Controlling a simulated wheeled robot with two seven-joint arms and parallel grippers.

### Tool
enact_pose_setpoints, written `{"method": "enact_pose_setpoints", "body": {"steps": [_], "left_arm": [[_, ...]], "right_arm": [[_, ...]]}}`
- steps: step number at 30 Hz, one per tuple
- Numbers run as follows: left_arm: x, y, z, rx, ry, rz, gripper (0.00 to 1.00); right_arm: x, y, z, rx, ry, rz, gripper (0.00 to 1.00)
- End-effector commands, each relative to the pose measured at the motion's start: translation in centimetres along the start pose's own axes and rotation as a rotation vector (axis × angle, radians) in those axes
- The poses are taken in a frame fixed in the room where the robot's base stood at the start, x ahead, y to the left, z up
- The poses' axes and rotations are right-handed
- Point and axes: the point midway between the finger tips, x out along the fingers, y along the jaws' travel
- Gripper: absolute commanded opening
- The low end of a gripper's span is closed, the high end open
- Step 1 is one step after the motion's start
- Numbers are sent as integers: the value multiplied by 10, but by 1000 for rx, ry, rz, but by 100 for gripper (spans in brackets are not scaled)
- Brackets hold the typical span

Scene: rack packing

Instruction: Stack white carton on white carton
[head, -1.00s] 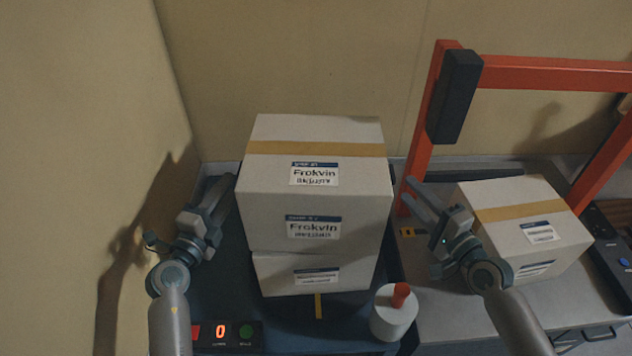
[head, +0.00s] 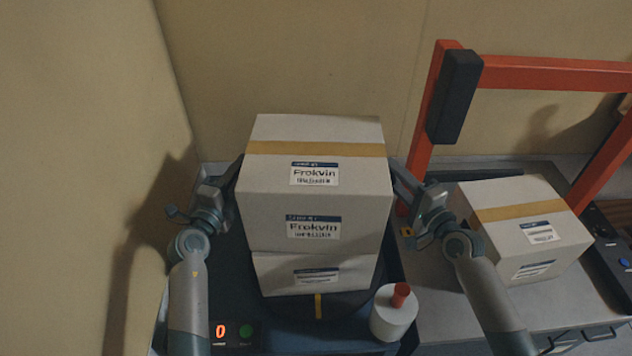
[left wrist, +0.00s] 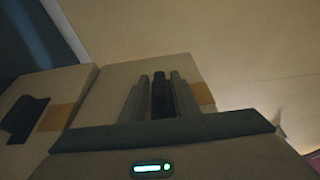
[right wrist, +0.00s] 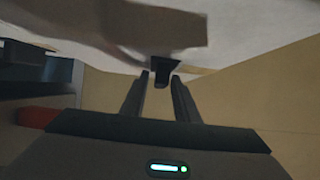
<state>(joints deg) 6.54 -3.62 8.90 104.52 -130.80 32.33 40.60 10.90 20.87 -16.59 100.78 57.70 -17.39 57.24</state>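A white carton (head: 316,200) with a tan tape band and blue-and-white labels sits on top of another white carton (head: 315,275); the lower one shows only below it. My left gripper (head: 237,172) is at the upper carton's left side, and my right gripper (head: 397,172) is at its right side. In the left wrist view, parted fingers (left wrist: 161,90) stand before a carton wall, with a dark slot between them. In the right wrist view, parted fingers (right wrist: 160,95) point at a dark slot in a pale carton. Contact is unclear.
A white cylinder with a red top (head: 394,312) stands right of the stack. Another taped carton (head: 530,230) sits on the grey surface at right, beside an orange frame (head: 550,74). A panel with a red 0 (head: 220,332) is at front. The wall is close at left.

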Motion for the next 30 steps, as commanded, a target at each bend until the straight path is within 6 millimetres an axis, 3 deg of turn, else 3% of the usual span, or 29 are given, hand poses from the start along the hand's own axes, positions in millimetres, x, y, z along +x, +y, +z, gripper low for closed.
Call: {"method": "enact_pose_setpoints", "body": {"steps": [1,3,30], "left_arm": [[0,0,0,0,0,0,14],[0,0,0,0,0,0,0],[0,1,0,-1,0,1,0]], "right_arm": [[0,0,0,0,0,0,14],[0,0,0,0,0,0,0],[-1,1,0,0,0,1,0]]}}
